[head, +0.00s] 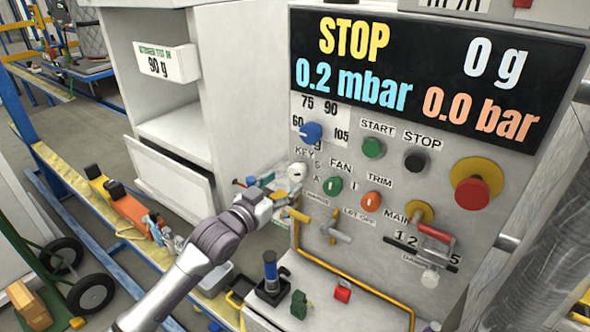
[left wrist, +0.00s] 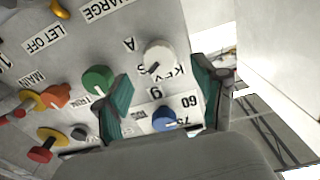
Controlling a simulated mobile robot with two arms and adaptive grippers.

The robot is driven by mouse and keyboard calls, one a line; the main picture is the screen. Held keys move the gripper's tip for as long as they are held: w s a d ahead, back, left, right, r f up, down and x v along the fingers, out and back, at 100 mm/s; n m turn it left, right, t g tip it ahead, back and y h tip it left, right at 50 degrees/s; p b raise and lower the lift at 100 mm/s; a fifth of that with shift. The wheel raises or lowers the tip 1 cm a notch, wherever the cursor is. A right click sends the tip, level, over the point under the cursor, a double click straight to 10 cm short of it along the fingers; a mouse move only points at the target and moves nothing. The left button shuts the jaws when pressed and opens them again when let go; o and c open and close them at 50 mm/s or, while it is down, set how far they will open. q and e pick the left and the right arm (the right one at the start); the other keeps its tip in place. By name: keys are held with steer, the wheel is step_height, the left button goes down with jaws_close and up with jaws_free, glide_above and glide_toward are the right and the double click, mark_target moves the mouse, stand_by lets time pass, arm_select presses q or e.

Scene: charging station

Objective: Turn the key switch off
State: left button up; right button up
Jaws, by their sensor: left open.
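The key switch (head: 297,171) is a round white knob on the left side of the grey control panel, under the word KEY. In the left wrist view, which shows the panel upside down, the white key switch (left wrist: 159,54) has a dark slot or key mark near its lower edge. My left gripper (head: 277,189) is open and empty, just left of and below the key switch. In the left wrist view its two teal fingers (left wrist: 164,92) are spread, with the key switch beyond and between them. No contact with it shows. My right gripper is not in view.
A blue selector knob (head: 311,132) sits above the key switch. A green fan knob (head: 332,186) and an orange trim knob (head: 371,201) are to its right. A red emergency button (head: 472,193) is farther right. Yellow-tipped lever handles (head: 298,214) stick out below.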

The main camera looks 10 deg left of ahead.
mark_target(294, 174)
arm_select(q)
steer(key=x, duration=0.6)
steer(key=shift+s+p, duration=0.1)
steer(key=shift+p, duration=0.3)
steer(key=shift+c, duration=0.3)
steer(key=c, duration=1.1)
